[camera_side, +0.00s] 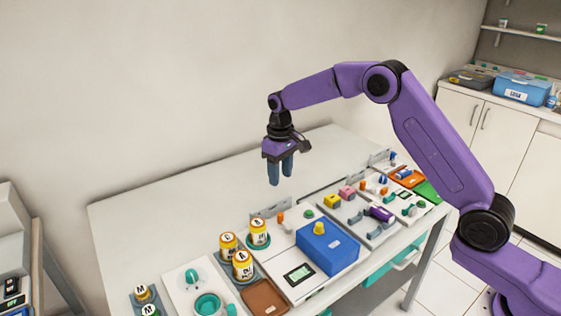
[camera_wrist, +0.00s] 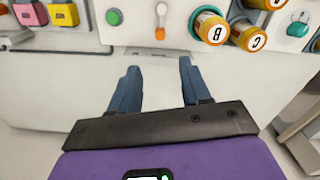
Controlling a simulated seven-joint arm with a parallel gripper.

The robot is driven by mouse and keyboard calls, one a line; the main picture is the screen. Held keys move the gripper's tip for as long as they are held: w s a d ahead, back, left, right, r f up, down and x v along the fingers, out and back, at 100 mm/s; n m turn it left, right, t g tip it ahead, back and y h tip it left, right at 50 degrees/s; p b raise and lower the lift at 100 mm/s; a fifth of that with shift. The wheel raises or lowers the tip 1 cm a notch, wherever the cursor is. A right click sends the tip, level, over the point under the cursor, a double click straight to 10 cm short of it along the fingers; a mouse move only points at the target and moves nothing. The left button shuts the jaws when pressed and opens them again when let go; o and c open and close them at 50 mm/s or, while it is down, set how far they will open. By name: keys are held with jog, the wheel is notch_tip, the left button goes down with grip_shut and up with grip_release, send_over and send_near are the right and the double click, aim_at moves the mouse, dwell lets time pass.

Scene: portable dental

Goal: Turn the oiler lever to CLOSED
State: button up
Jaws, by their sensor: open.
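A small lever with an orange base (camera_side: 281,217) stands at the back of the row, left of a green button; no label on it is readable, so I cannot tell surely that it is the oiler lever or how it is set. In the wrist view the same lever (camera_wrist: 160,33) shows orange with a white upper part, at the top middle. A teal knob (camera_side: 192,277) sits on a white panel at the left. My gripper (camera_side: 280,179) is open and empty, pointing down in the air above the table's back part. In the wrist view its blue fingers (camera_wrist: 158,72) are apart, short of the lever.
Yellow jars (camera_side: 243,266) stand left of the lever. A blue box with a yellow knob (camera_side: 320,231) is in front of it to the right. Yellow and pink blocks (camera_side: 346,192) lie farther right. The back strip of the white table (camera_side: 150,215) is bare.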

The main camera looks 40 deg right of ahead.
notch_tip(320, 180, up, 3)
jog(key=shift+r, duration=0.2)
dwell(0.4)
jog(key=s+a+r+n, duration=0.2)
jog(key=s+a+r, duration=0.1)
jog(key=s, duration=0.7)
jog(key=s+a+r+n, duration=0.2)
jog(key=s+n, duration=0.1)
jog(key=s, duration=0.8)
jog(key=s+d+f+n, duration=0.1)
jog(key=s+d, duration=0.3)
jog(key=s, duration=0.7)
jog(key=s+d+f+n, duration=0.1)
jog(key=s+d+n, duration=0.2)
jog(key=s, duration=0.8)
jog(key=shift+s+d+n, duration=0.3)
jog(key=shift+s+d, duration=0.1)
jog(key=shift+d, duration=0.7)
